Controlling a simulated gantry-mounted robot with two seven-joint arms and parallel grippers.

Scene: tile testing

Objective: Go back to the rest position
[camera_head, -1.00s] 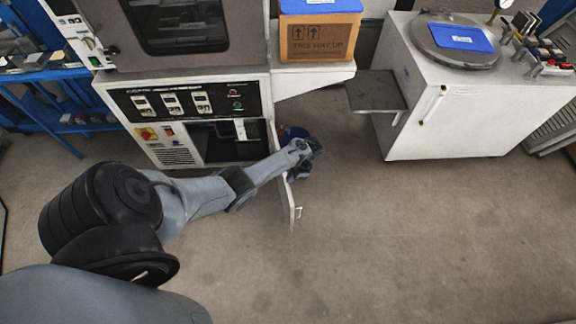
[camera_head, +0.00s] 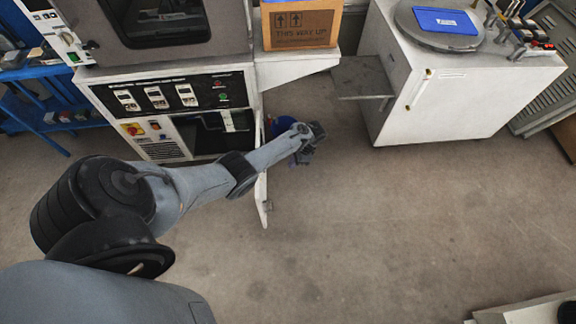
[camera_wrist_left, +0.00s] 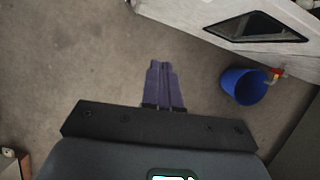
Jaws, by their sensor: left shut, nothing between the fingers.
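My left arm reaches from the lower left toward the middle in the head view. My left gripper (camera_head: 305,158) is at its end, small and partly hidden by the wrist, near the open door of the machine. In the left wrist view its two fingers (camera_wrist_left: 162,84) lie side by side, shut and empty, with bare floor beyond them. My right gripper is not seen in either view.
An open white door (camera_head: 261,195) hangs from the oven-like machine (camera_head: 165,100). A blue bucket (camera_wrist_left: 243,86) stands on the floor. A cardboard box (camera_head: 302,28) sits on the machine's side shelf. A white cabinet (camera_head: 450,100) stands right. The floor in front is clear.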

